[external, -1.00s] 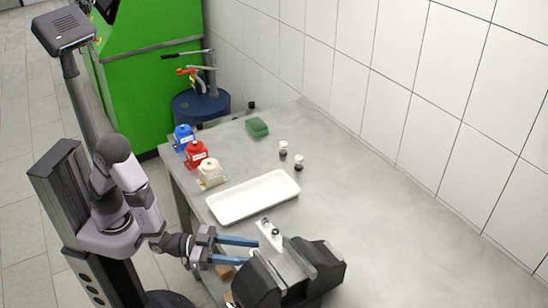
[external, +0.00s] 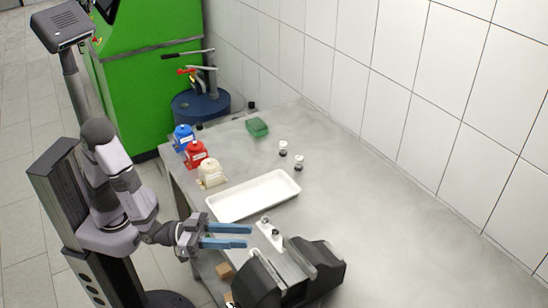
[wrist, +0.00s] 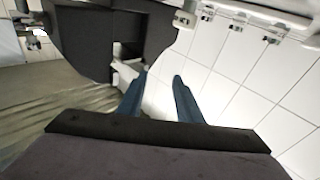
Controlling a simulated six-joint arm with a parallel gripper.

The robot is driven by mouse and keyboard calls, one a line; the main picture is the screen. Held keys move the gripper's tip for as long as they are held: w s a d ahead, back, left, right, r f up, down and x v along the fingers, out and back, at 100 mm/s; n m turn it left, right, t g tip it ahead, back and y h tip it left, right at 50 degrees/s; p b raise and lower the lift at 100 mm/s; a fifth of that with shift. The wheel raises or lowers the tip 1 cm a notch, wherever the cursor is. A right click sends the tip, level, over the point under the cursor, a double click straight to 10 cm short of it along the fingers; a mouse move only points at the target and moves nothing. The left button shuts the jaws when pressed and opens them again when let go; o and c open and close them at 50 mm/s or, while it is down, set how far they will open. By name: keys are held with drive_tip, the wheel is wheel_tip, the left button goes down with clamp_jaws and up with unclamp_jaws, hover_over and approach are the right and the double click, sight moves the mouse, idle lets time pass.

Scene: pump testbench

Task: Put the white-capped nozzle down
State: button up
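Two small nozzles with white caps and dark lower parts stand upright on the grey table, one (external: 283,148) a little behind the other (external: 299,162). A white holder plate (external: 269,232) beside the black machine has small dark-topped pieces in it, too small to identify. My gripper (external: 249,236) has two blue fingers, open with a clear gap, raised in front of the white tray and left of the black machine. In the wrist view the fingers (wrist: 157,92) are apart, with nothing seen between them.
The white tray (external: 219,212) looks empty. Blue (external: 184,138), red (external: 196,154) and cream (external: 211,174) bottles stand along the left table edge. A green sponge (external: 257,127) lies at the back. The black machine (external: 318,266) stands in front; the table's right side is clear.

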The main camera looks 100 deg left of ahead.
wheel_tip(320, 180, up, 6)
drive_tip(key=s+a+n+y, duration=0.1)
drive_tip(key=n, duration=0.1)
drive_tip(key=m+g+h, duration=0.1)
drive_tip(key=m+g, duration=0.1)
drive_tip(key=g, duration=0.4)
approach(251, 255)
wheel_tip(251, 255, down, 2)
drive_tip(key=w, duration=0.3)
drive_tip(key=shift+s+a+f+m+p, duration=0.15)
drive_tip(key=shift+s+a+m+p, duration=0.05)
drive_tip(key=shift+a+m+p, duration=0.2)
drive_tip(key=shift+w+a+p, duration=0.1)
drive_tip(key=shift+p, duration=0.25)
drive_tip(key=shift+w+a+p, duration=0.1)
drive_tip(key=shift+w+p, duration=0.25)
drive_tip(key=shift+p, duration=0.5)
drive_tip(key=w+p, duration=0.1)
drive_tip(key=p, duration=0.2)
drive_tip(key=shift+f+p, duration=0.2)
drive_tip(key=shift+p, duration=0.15)
drive_tip(key=shift+x, duration=2.5)
drive_tip(key=shift+f, duration=0.15)
